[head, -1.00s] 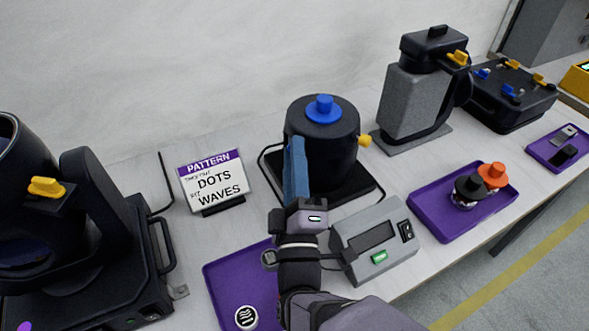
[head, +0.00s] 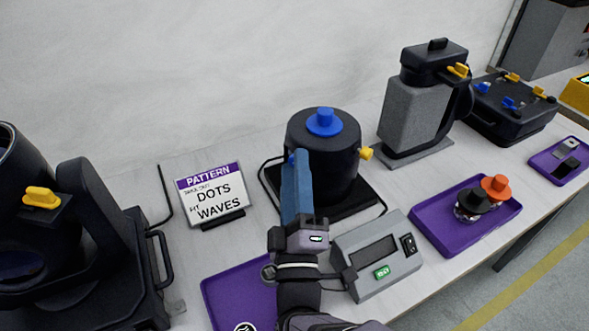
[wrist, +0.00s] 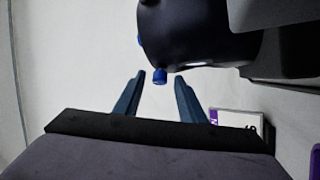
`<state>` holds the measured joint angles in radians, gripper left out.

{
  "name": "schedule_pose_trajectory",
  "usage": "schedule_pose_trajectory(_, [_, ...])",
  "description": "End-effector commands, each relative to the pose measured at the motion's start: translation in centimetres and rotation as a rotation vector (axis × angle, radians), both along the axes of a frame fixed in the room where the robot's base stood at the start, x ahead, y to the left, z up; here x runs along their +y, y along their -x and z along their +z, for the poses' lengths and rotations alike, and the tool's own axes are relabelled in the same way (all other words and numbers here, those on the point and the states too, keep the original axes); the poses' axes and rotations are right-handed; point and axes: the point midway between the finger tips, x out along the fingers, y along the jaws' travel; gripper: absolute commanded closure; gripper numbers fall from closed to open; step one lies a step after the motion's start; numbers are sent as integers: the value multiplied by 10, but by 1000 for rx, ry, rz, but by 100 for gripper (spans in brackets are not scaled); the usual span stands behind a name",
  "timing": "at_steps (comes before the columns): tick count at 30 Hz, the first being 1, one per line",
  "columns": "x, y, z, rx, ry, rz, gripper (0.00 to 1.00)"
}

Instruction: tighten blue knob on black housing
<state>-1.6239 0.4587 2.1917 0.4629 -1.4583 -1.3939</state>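The black housing (head: 335,165) is a round drum on a black base, with a large blue knob (head: 323,122) on top and a yellow knob (head: 366,153) on its right. A small blue side knob (head: 291,158) peeks out beside my fingers. My gripper (head: 298,160) reaches up in front of the housing's left side and hides part of it. In the wrist view my open gripper (wrist: 160,77) has a small blue knob (wrist: 160,76) between its fingertips, with a gap on both sides. The dark housing (wrist: 195,35) fills the top there.
A grey control box (head: 378,255) stands right of my wrist, and a purple tray (head: 225,285) lies left of it. A pattern sign (head: 212,195) stands left of the housing. A purple tray with knobbed jars (head: 425,212) and a grey machine (head: 410,105) are to the right.

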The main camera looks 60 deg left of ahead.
Motion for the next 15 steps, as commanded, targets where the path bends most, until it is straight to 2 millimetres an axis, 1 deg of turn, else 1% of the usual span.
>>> schedule_pose_trajectory(9, [-35, 18, -14, 0, 1, 4, 63])
schedule_pose_trajectory(15, [-53, 25, -21, 1, 0, 2, 63])
